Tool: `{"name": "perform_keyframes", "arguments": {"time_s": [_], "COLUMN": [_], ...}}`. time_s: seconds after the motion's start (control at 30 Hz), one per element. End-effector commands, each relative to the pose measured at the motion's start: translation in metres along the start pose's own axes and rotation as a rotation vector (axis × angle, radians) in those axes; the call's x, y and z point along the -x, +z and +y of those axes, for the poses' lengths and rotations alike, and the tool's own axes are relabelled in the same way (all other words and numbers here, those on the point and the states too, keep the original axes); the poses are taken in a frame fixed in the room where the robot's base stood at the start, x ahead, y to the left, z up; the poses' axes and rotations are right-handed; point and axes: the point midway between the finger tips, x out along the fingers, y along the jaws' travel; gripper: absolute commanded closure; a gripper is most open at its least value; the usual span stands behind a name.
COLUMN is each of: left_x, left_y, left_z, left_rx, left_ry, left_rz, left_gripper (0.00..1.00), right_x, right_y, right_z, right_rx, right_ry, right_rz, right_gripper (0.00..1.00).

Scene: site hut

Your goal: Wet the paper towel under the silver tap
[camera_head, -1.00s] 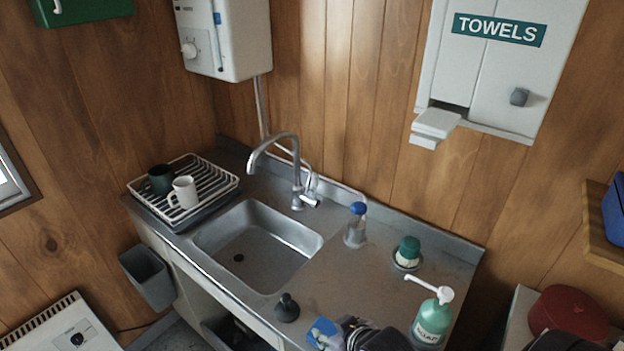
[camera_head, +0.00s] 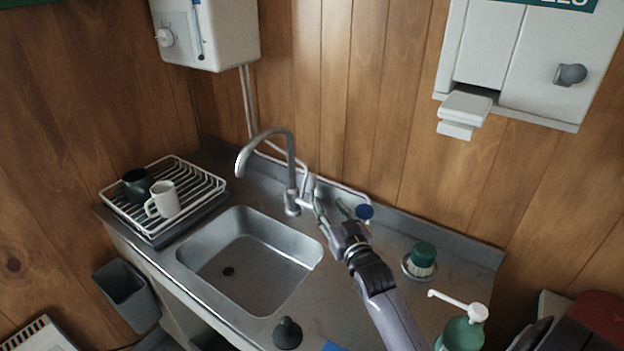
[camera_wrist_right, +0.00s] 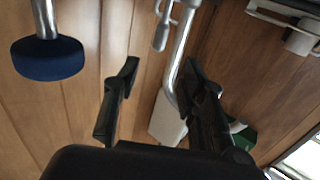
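The silver tap (camera_head: 290,170) stands behind the steel sink (camera_head: 250,262), its curved spout over the basin. Its side lever (camera_head: 311,185) is on the right. My right gripper (camera_head: 330,207) is close to the lever on the right side of the tap. In the right wrist view my two fingers (camera_wrist_right: 160,75) are spread with nothing between them. The tap (camera_wrist_right: 183,45) and what looks like its lever (camera_wrist_right: 162,30) appear beyond the fingertips, so contact cannot be judged. I cannot make out a paper towel. My left gripper is not in view.
A blue-topped brush (camera_head: 364,212) stands just right of my right gripper and also shows in the wrist view (camera_wrist_right: 48,58). A green-topped brush (camera_head: 423,256), soap bottle (camera_head: 462,332) and black plug (camera_head: 287,333) stand around the counter. A drying rack (camera_head: 205,188) holds two mugs.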

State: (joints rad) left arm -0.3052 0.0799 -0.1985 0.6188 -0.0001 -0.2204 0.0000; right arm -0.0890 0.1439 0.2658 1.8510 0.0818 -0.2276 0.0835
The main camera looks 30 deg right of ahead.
Motion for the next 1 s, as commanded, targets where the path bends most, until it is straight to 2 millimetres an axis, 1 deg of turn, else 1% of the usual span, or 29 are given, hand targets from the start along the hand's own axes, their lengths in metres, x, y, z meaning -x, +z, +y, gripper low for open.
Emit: {"name": "perform_keyframes", "arguments": {"time_s": [0.03,0.07,0.17,0.3,0.4,0.5,0.6,0.7,0.8,1.0], "left_x": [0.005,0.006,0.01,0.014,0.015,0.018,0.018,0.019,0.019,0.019], "left_y": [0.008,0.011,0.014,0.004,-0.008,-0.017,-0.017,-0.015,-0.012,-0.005], "left_z": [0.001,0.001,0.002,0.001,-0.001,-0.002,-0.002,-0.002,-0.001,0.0], "left_rx": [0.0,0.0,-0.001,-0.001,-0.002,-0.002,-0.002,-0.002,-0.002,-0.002], "left_ry": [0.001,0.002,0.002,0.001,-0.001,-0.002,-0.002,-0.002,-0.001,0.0], "left_rz": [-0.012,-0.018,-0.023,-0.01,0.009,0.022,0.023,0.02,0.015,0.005], "left_gripper": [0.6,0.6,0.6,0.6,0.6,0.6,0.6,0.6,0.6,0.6], "right_x": [-0.013,-0.02,-0.042,-0.072,-0.091,-0.107,-0.118,-0.126,-0.129,-0.131], "right_y": [-0.004,-0.004,-0.004,-0.003,-0.002,-0.002,-0.001,-0.001,0.0,0.0], "right_z": [0.0,0.0,0.0,0.0,0.0,0.0,0.0,0.0,0.0,0.0], "right_rx": [0.001,0.001,0.001,0.001,0.001,0.001,0.002,0.001,0.001,0.001], "right_ry": [0.0,0.0,0.0,0.0,0.0,0.0,-0.001,0.0,0.0,-0.001], "right_rz": [0.001,0.001,0.001,0.0,0.0,-0.001,-0.001,-0.001,-0.001,-0.001], "right_gripper": [0.62,0.62,0.62,0.62,0.62,0.62,0.62,0.62,0.62,0.62]}}
